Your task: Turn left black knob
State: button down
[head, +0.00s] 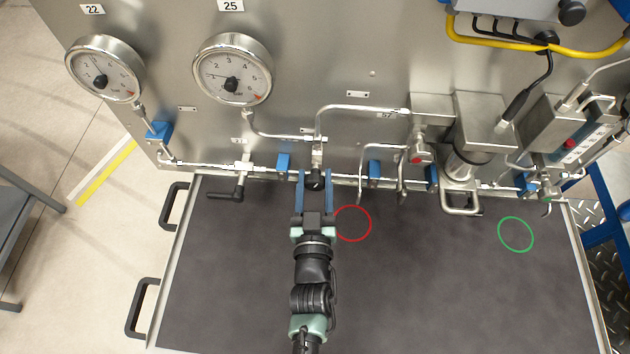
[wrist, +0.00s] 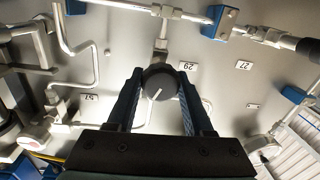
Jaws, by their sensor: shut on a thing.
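A round black knob (head: 315,181) sits on a metal valve at the lower edge of the steel panel. My gripper (head: 314,175) reaches up to it, with one blue finger on each side. A black lever handle (head: 233,193) hangs on another valve to the left, apart from my gripper.
Two round gauges (head: 232,70) (head: 104,70) are on the panel above. Metal pipes, a bent tube (head: 361,180) and valve blocks (head: 484,120) crowd the right. The dark mat (head: 220,280) below is clear, apart from a red ring (head: 352,223) and a green ring (head: 515,234) showing over it.

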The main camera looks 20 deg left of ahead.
jog(key=shift+n, duration=0.5)
jog(key=shift+c, duration=1.5)
grip_release()
jog(key=shift+s, duration=0.1)
jog(key=b+v, duration=0.3)
jog(key=v, duration=0.9)
jog(key=shift+s, duration=0.4)
jog(key=shift+d+r, duration=0.1)
